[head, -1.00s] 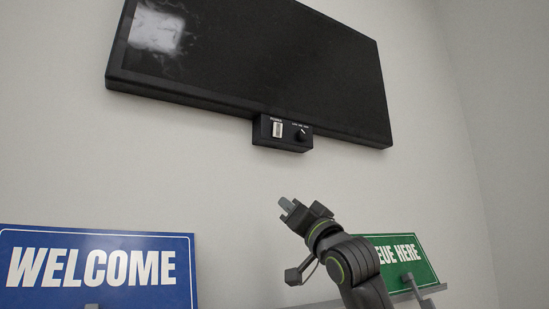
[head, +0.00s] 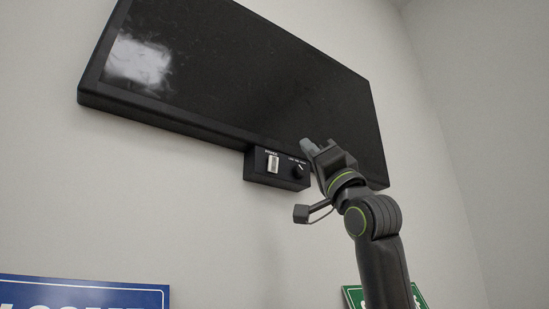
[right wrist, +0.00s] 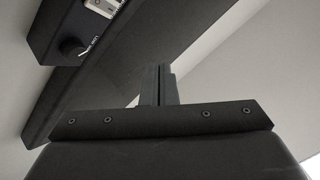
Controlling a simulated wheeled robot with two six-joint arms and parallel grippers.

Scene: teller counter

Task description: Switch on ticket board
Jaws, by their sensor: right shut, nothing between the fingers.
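The ticket board (head: 235,75) is a large black screen mounted high on the wall, and its screen is dark. A small black control box (head: 258,176) hangs under its lower edge, with a pale rocker switch (head: 273,163) on the left and a round black knob (head: 297,171) on the right. My right gripper (head: 307,146) is shut and empty, raised just right of the box in the head view. In the right wrist view the shut fingers (right wrist: 158,86) point up, with the knob (right wrist: 72,47) and part of the switch (right wrist: 103,6) at upper left. My left gripper is not in view.
A blue sign (head: 85,292) stands at the lower left and a green sign (head: 352,296) at the lower right, partly behind my right arm. The wall around and below the box is bare and clear.

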